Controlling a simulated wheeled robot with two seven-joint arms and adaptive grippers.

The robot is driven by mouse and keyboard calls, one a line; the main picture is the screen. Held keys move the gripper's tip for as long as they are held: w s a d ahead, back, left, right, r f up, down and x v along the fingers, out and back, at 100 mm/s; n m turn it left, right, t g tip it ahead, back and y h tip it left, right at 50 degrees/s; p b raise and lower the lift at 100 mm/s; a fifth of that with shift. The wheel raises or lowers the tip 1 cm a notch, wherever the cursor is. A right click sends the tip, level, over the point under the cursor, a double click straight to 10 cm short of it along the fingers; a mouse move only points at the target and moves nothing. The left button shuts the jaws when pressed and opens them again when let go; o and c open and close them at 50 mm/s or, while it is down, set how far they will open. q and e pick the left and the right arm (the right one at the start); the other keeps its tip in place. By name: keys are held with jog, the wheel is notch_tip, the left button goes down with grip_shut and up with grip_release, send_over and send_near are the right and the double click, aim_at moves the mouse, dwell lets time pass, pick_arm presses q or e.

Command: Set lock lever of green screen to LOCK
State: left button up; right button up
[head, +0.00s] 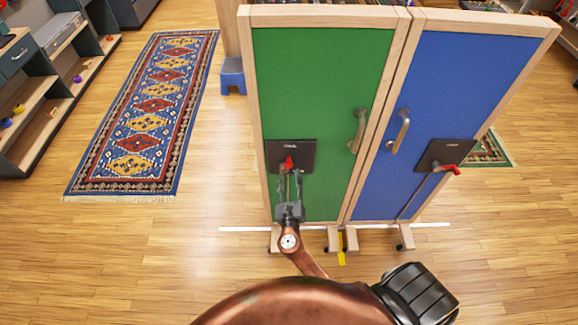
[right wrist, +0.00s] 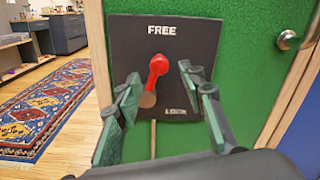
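The green screen (head: 320,90) stands upright with a dark lever plate (head: 305,155) low on its left side. In the right wrist view the plate (right wrist: 198,32) reads FREE at its top; smaller lettering at its lower right is not clear. The red lock lever (right wrist: 157,68) points up toward FREE; it also shows in the head view (head: 289,162). My right gripper (right wrist: 158,80) is open, with a finger on each side of the lever and visible gaps to it. It also shows in front of the plate in the head view (head: 291,178). My left gripper is not in view.
A blue screen (head: 455,90) adjoins on the right, its own red lever (head: 447,168) pointing right. Metal handles (head: 358,131) stick out from both screens. Screen feet stand near a white floor line (head: 245,229). A patterned rug (head: 150,110) and open floor lie to the left.

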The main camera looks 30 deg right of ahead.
aim_at(290, 168)
jog(key=x, duration=0.7)
jog(key=shift+f, duration=0.1)
jog(key=shift+c, duration=0.3)
grip_shut()
jog(key=shift+s, duration=0.1)
